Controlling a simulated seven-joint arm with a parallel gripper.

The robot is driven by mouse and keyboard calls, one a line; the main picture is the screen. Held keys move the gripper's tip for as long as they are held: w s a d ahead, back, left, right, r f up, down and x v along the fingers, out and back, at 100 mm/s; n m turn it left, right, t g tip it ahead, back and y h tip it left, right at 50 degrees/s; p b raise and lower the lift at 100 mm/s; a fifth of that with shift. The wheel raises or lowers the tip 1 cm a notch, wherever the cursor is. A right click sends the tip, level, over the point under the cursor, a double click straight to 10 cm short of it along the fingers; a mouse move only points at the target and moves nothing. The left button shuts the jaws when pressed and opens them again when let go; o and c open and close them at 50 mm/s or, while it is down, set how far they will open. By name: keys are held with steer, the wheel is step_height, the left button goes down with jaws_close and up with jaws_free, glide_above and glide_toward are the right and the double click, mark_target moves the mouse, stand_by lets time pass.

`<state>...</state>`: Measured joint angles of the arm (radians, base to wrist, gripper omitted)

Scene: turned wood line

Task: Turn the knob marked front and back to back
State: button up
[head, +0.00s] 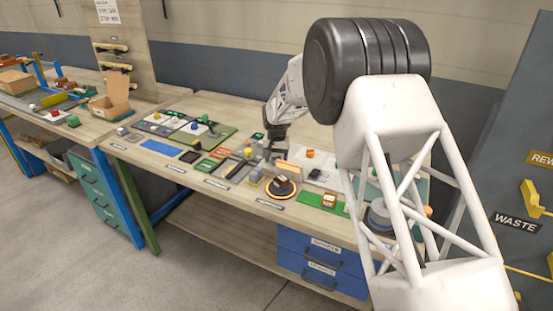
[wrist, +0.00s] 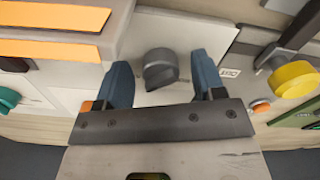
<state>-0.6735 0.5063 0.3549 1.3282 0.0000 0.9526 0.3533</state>
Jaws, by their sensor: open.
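In the wrist view, a dark grey round knob (wrist: 160,68) with a raised grip bar sits on a pale panel (wrist: 180,30). Its front and back marks cannot be read here. My gripper (wrist: 161,80) is open, with one blue finger to the left of the knob and one to the right. Gaps show between the fingers and the knob, and I cannot tell how far above the panel the fingertips are. In the head view my gripper (head: 271,150) is low over the crowded bench, and the knob cannot be made out there.
In the wrist view, a box with orange strips (wrist: 50,32) stands at upper left, close to the left finger. A yellow knob (wrist: 293,80) is at right and a teal knob (wrist: 8,98) at far left.

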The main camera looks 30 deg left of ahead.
mark_target(277, 157)
steer(key=shift+r, duration=3.95)
steer(key=shift+d, duration=0.1)
